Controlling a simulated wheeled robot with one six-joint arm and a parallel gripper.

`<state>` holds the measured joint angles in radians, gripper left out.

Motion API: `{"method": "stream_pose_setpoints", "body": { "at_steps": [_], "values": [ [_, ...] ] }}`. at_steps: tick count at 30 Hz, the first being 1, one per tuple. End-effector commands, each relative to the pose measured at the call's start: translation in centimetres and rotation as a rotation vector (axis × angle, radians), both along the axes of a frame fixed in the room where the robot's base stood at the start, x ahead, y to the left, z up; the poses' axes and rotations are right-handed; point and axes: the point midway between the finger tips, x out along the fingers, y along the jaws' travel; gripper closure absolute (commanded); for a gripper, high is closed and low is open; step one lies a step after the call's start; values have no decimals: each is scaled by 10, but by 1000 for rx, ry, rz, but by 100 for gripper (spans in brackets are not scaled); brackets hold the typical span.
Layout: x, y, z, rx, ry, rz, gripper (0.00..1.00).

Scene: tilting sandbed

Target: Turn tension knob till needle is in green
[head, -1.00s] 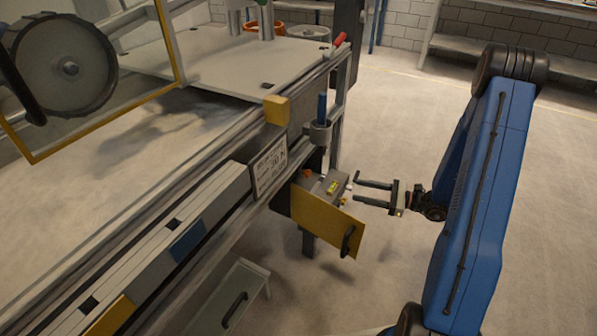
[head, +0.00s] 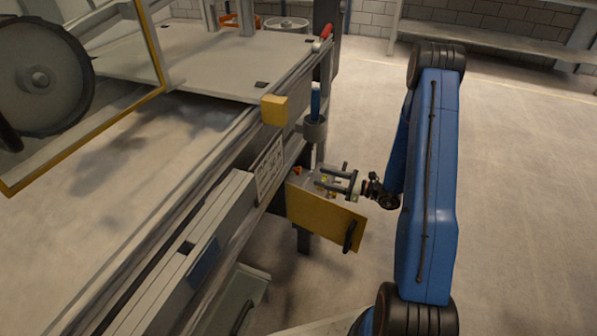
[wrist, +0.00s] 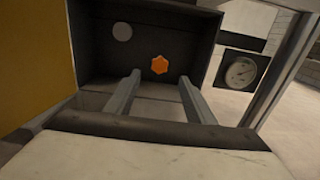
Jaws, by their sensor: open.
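An orange lobed knob (wrist: 160,65) sits on the back panel of a dark open box (wrist: 195,40) in the wrist view. A round white-faced gauge (wrist: 241,73) is mounted to the right of the box; its needle and any green zone are too small to read. My gripper (wrist: 160,85) is open and empty, its two fingers pointing toward the panel with the knob ahead between them, apart from it. In the head view my gripper (head: 325,180) is at the box behind the yellow door (head: 322,217), which stands open.
A pale round disc (wrist: 122,32) is left of the knob on the panel. The yellow door borders the box on the left in the wrist view. The sandbed frame (head: 215,190) runs along the left, with a blue-handled tool (head: 316,103) in a holder above the box.

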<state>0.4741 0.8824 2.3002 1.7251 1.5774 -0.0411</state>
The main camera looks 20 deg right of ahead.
Motion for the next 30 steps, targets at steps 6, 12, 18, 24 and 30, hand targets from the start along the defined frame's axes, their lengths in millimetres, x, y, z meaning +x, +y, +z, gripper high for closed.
{"method": "stream_pose_setpoints", "body": {
  "at_steps": [6,12,18,24,30],
  "values": [
    [19,28,0,1,1,3,51],
    [38,53,0,-1,-1,3,51],
    [53,75,0,-1,1,3,51],
    [62,86,0,-1,1,1,51],
    [64,89,0,0,0,0,51]
  ]
}}
